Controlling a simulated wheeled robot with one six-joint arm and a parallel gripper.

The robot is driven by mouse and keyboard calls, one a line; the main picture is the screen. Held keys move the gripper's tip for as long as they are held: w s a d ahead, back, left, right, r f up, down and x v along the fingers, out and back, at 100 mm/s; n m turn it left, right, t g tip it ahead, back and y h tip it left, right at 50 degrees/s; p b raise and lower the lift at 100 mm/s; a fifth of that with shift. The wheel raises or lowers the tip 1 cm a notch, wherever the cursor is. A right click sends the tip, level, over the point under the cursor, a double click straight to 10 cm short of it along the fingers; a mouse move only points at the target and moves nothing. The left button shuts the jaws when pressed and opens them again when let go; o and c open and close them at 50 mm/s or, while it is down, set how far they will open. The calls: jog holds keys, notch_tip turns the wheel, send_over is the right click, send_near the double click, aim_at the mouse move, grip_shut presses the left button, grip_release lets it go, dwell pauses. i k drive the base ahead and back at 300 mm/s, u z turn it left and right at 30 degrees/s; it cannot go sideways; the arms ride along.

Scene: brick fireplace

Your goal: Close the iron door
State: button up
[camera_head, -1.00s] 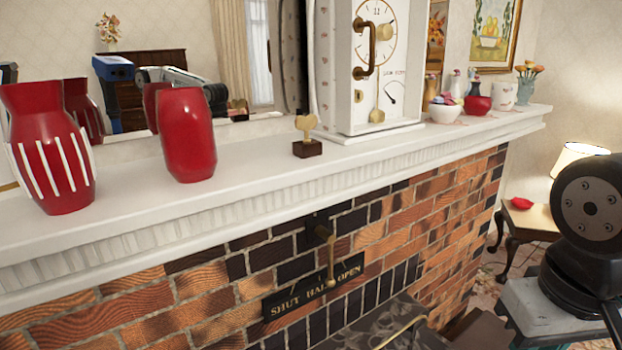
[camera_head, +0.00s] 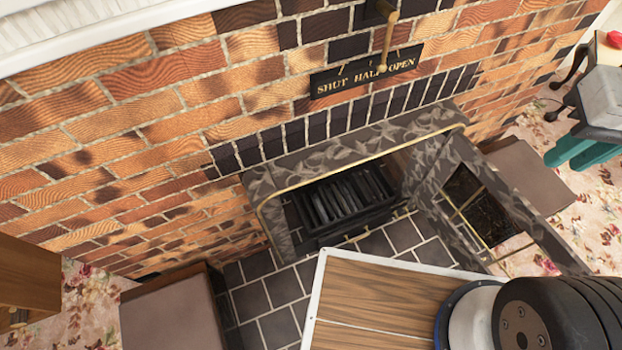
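The iron door (camera_head: 490,205) is a grey patterned frame with a dark, gridded window pane. It stands open, swung out to the right of the fireplace opening. The fireplace surround (camera_head: 350,142) has the same grey pattern, with a brass-coloured trim. Inside the opening is a black grate (camera_head: 345,200). My gripper is not in view; only a black joint of my arm shows at the lower right.
A sign plate reading "SHUT HALF OPEN" (camera_head: 366,71) with a brass lever (camera_head: 389,40) is on the brick wall above. Low brown blocks stand left (camera_head: 172,312) and right (camera_head: 527,173) of the tiled hearth (camera_head: 268,297). A grey block with teal parts (camera_head: 602,100) is at right.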

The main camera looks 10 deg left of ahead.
aim_at(487, 215)
jog(key=z, duration=0.3)
jog(key=k, duration=1.2)
jog(key=z, duration=0.45)
jog(key=i, duration=1)
